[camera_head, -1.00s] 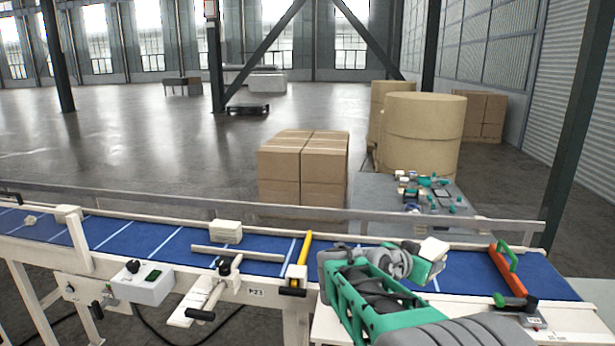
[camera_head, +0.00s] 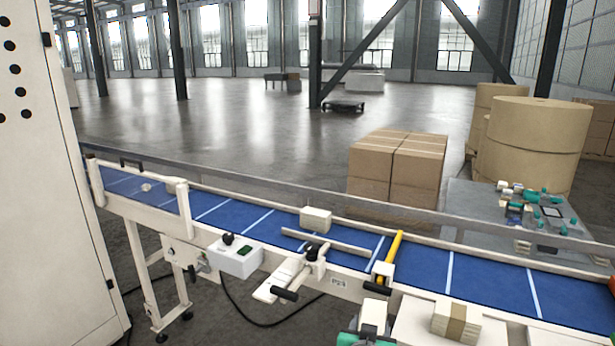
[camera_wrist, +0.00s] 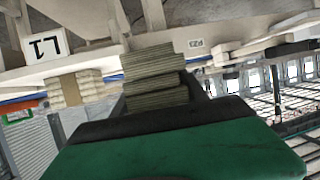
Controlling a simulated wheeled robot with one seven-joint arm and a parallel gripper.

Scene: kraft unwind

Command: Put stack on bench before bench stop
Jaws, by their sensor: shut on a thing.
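My gripper (camera_head: 366,334) is low at the bottom edge of the head view, mostly cut off. It is shut on a pale layered stack (camera_head: 374,313), which also shows between the jaws in the wrist view (camera_wrist: 153,75). The held stack is in front of the conveyor, left of the pale bench (camera_head: 412,325). A second stack with a brown band (camera_head: 456,321) sits on that bench; it also shows in the wrist view (camera_wrist: 75,88). I cannot tell for certain which part is the bench stop.
A pale stack (camera_head: 316,218) sits on the blue belt (camera_head: 255,219) behind a guide bar. A yellow bar (camera_head: 393,255) crosses the belt. A control box (camera_head: 235,258) and a clamp handle (camera_head: 285,293) stick out in front. A white cabinet (camera_head: 60,200) stands at left.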

